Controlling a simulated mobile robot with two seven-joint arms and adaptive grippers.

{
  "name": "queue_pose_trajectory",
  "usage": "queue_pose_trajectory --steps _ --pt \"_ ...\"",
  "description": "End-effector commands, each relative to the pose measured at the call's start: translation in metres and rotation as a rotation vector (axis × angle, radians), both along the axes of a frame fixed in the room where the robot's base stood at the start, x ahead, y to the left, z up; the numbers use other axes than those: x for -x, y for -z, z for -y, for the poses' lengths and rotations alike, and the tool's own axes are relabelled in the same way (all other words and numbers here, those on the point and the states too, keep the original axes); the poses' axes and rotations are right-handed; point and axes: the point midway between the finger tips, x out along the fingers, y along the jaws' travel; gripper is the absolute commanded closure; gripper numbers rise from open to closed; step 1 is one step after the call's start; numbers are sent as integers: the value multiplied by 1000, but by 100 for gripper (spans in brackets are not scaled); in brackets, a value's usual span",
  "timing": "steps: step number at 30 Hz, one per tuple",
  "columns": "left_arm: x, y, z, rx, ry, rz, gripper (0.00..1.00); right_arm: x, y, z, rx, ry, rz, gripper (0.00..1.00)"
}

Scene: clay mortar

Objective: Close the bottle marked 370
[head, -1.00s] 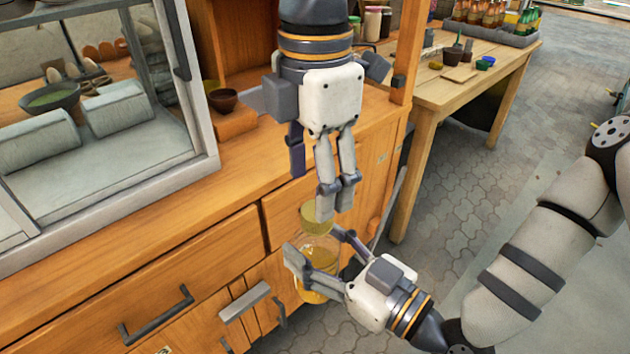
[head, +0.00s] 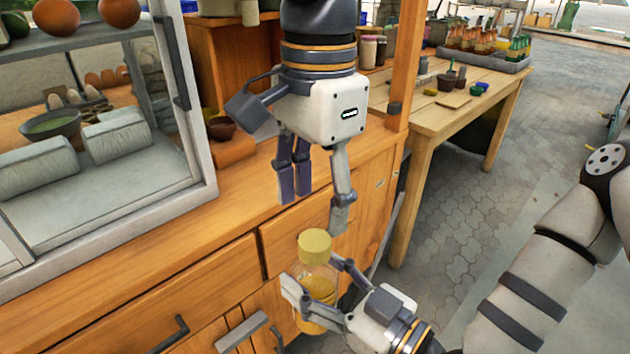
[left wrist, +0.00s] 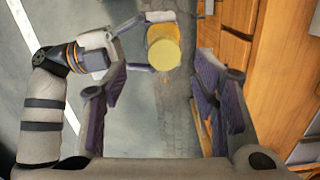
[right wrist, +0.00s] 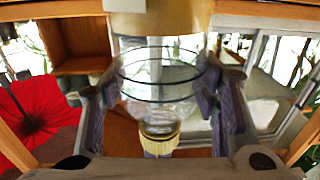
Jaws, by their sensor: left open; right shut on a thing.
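A clear bottle (head: 317,287) holds yellow liquid and has a yellow cap (head: 315,246) at its top. It stands roughly upright, in front of the drawers. My right gripper (head: 318,282) is shut around its body. In the right wrist view the clear glass (right wrist: 160,85) sits between the fingers. No number can be read. My left gripper (head: 313,210) is open and empty above the cap, pointing down. In the left wrist view the cap (left wrist: 164,56) shows as a round disc, ahead of the open fingers and apart from them.
A wooden counter (head: 235,215) with drawers and dark handles lies behind the bottle. A glass cabinet (head: 190,120) stands on it at left. A wooden table (head: 425,110) with bottles and small pots is at the back right. Open paving (head: 450,215) lies at right.

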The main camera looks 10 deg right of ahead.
Motion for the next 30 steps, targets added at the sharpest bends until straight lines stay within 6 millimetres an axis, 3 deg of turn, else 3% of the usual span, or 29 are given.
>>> queue_pose_trajectory --steps 3,9,22,30 --pt "-3 -6 0 1 -405 20 46 0 -1 0 -1 0 2 100" --pt "-6 -10 1 8 -815 32 46 0 -1 0 -1 0 2 100" --pt "-6 -9 1 10 -882 32 46 0 -1 0 -1 0 2 100" --pt "-6 33 0 8 -882 30 46 0 -1 0 -1 0 2 100"
